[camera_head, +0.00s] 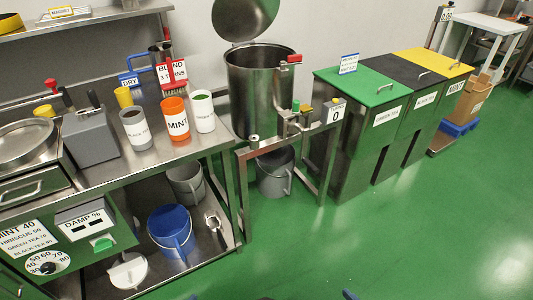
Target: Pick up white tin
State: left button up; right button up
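The white tin (203,112) stands upright on the steel bench, near its right end. Nothing holds the white tin. Neither of my grippers can be made out; only small dark-blue bits show at the bottom edge, too little to identify.
Behind the tins are a red rack (173,74) and a blue DRY sign (129,80). A tall steel pot (260,90) with its lid raised stands right of the bench (215,144). Lidded bins (375,87) stand further right. The green floor (400,230) in front is clear.

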aim_at(201, 102)
jog(key=u, duration=0.35)
jog(key=i+l+u, duration=0.4)
jog(key=l, duration=0.2)
jog(key=i+l+u, duration=0.25)
jog(key=i+l, duration=0.15)
jog(key=l, duration=0.25)
jog(key=i+l, duration=0.15)
jog(key=l, duration=0.25)
jog(key=i+l+u, duration=0.1)
jog(key=l, duration=0.3)
jog(key=i+l, duration=0.2)
jog(key=l, duration=0.2)
jog(key=i+l, duration=0.15)
jog(key=l, duration=0.25)
